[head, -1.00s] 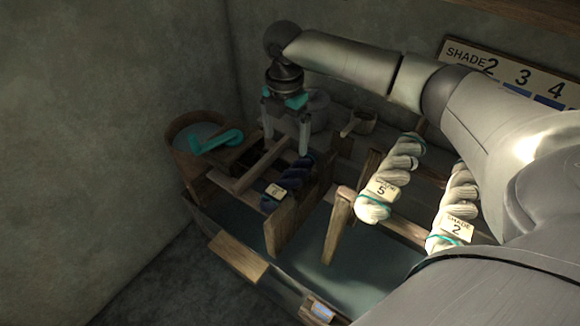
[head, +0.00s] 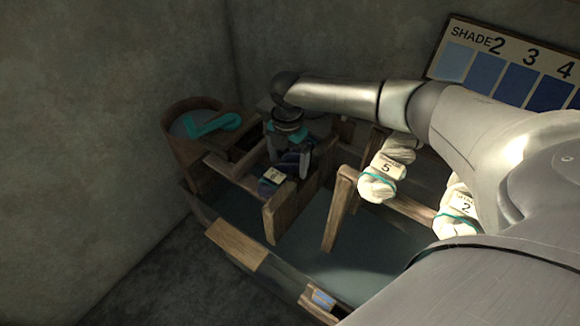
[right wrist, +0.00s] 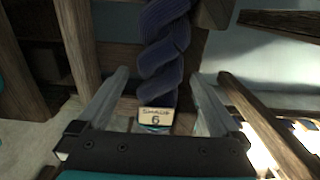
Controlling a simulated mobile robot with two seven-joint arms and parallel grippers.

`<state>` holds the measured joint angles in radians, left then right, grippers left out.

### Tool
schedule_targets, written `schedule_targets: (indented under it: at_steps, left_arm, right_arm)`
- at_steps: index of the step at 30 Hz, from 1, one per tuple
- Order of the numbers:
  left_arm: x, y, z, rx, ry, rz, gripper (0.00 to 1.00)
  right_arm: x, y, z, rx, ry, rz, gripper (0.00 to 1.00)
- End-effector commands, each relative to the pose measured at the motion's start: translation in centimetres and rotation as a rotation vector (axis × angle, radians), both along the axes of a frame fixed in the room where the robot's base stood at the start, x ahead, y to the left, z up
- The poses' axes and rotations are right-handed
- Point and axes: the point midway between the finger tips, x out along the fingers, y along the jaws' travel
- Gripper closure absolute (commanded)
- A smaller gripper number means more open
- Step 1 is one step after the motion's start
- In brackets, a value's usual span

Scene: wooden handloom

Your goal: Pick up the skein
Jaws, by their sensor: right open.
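A dark blue twisted skein (head: 267,188) with a tag (head: 273,176) hangs in the wooden frame over the vat. In the right wrist view the skein (right wrist: 165,45) runs down the middle, and its tag reads SHADE 6. My right gripper (head: 289,158) is open and low over this skein. In the right wrist view its fingers stand on either side of the skein, with gaps between. Part of the skein is hidden behind the gripper in the head view. My left gripper is not in view.
Wooden dividers (head: 340,208) stand beside the blue skein over the vat (head: 375,262). A round wooden tub (head: 172,135) with a teal-handled item (head: 215,124) stands behind at the left. A shade board (head: 510,65) is on the back wall.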

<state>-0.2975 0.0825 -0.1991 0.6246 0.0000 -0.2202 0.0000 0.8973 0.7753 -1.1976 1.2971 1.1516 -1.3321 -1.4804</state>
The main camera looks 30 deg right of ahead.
Motion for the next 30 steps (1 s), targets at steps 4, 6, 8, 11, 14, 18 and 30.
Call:
schedule_targets:
  at_steps: [4,6,8,11,14,18,30]
  left_arm:
    - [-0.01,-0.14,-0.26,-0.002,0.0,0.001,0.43]
    - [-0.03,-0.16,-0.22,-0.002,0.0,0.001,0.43]
    - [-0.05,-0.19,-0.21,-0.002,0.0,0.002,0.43]
    - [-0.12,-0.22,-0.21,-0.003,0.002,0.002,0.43]
    - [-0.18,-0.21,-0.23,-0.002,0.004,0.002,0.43]
    - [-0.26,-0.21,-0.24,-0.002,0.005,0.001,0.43]
    - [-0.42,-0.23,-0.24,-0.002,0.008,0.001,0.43]
  right_arm:
    - [0.01,0.02,-0.8,0.0,0.0,0.001,0.0]
    - [0.01,0.02,-0.76,0.0,-0.001,0.001,0.0]
    - [0.02,0.01,-0.74,0.0,-0.001,0.001,0.0]
    - [0.01,0.0,-0.72,-0.001,0.0,0.0,0.06]
    - [0.01,-0.01,-0.71,-0.001,0.0,0.0,0.17]
    - [0.02,-0.01,-0.7,-0.001,0.0,0.0,0.33]
    - [0.01,-0.04,-0.69,-0.001,0.0,-0.001,0.78]
